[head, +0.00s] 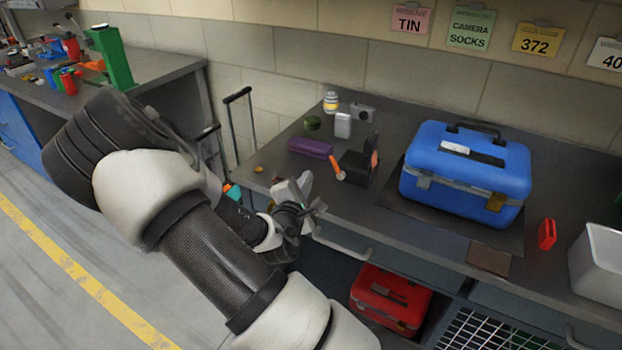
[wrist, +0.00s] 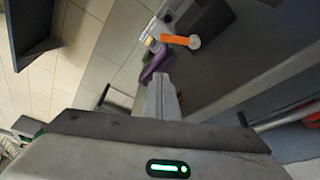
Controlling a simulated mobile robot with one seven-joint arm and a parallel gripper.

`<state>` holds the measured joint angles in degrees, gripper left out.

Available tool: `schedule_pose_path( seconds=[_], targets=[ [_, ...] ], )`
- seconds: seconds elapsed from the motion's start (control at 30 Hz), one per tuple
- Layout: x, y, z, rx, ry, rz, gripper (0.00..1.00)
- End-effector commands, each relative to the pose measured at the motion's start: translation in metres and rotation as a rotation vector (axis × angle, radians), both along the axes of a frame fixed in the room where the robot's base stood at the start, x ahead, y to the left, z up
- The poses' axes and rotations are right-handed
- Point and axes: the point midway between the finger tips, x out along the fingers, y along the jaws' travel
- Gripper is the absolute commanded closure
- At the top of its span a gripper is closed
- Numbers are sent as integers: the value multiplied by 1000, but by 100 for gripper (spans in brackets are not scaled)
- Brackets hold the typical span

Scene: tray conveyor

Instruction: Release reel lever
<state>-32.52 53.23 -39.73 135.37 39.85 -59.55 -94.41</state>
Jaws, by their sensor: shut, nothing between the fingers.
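A small dark device (head: 358,166) stands on the grey bench in the head view. An orange lever (head: 337,167) with a pale round end juts from its left side. In the wrist view the orange lever (wrist: 175,40) and its white round end show ahead of the fingers, beside a dark block. My gripper (head: 312,207) is at the bench's front edge, in front and left of the device, apart from the lever. Its fingers (wrist: 162,97) are together with nothing between them.
A purple case (head: 310,147) lies left of the device, with a white box (head: 343,125) and bottle (head: 330,102) behind. A large blue toolbox (head: 468,170) stands to the right. A red case (head: 390,298) sits below the bench. The bench front between device and edge is mostly clear.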

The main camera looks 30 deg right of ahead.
Motion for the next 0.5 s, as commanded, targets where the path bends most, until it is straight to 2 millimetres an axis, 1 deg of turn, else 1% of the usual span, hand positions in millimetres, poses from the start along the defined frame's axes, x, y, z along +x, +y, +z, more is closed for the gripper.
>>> schedule_pose_path(
  seconds=[0.03, 0.1, 0.37, 0.4, 0.5],
  targets=[
    [7, -8, -4, 0, -2, -4, 100],
    [17, -19, -6, 1, -2, -4, 100],
    [58, -55, -15, 1, -3, -3, 100],
    [51, -59, -10, 2, -1, -6, 100],
    [39, -64, -2, 2, -1, -4, 100]
  ],
)
